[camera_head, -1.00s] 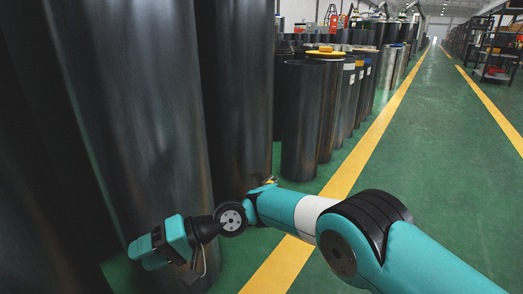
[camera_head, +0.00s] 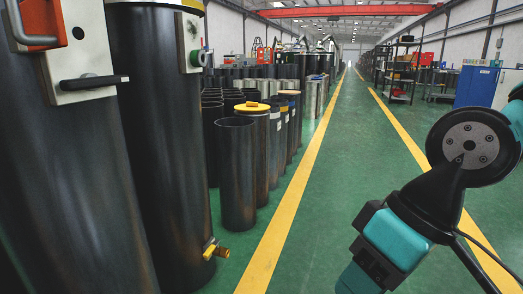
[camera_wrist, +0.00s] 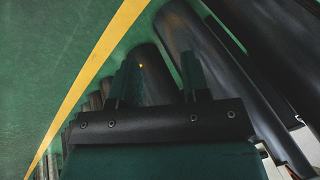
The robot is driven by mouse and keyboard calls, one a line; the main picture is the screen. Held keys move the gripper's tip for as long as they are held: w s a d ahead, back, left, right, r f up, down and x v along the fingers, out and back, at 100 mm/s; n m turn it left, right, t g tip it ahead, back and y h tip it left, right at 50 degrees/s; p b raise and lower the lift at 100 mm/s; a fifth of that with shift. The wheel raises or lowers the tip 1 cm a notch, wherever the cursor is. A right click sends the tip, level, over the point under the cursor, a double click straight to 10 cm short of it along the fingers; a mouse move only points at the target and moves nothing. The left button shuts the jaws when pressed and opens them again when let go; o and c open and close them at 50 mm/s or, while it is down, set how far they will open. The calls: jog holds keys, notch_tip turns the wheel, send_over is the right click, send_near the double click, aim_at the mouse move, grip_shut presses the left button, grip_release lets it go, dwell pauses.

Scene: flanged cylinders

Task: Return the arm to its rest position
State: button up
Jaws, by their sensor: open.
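My gripper (camera_wrist: 160,74) shows in the wrist view with its two dark green fingers apart and nothing between them. Dark cylinders lie beyond the fingers in that view. In the head view my teal and black wrist is at the lower right, over the green floor, and the fingertips are out of the picture. A large dark cylinder (camera_head: 75,190) and another tall dark cylinder (camera_head: 160,140) stand upright at the left, apart from my wrist.
The tall cylinder has a brass valve (camera_head: 215,251) near its base. A smaller open-topped cylinder (camera_head: 237,175) stands behind it, with several more in rows. A yellow line (camera_head: 290,205) borders the clear green aisle (camera_head: 345,150). A blue cabinet (camera_head: 476,86) stands at the right.

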jog(key=s+d+r+p, duration=0.1)
jog(key=r+p, duration=1.8)
jog(key=s+d+r+p, duration=0.2)
jog(key=r+p, duration=1.7)
jog(key=shift+s+h, duration=0.2)
jog(key=shift+h, duration=0.1)
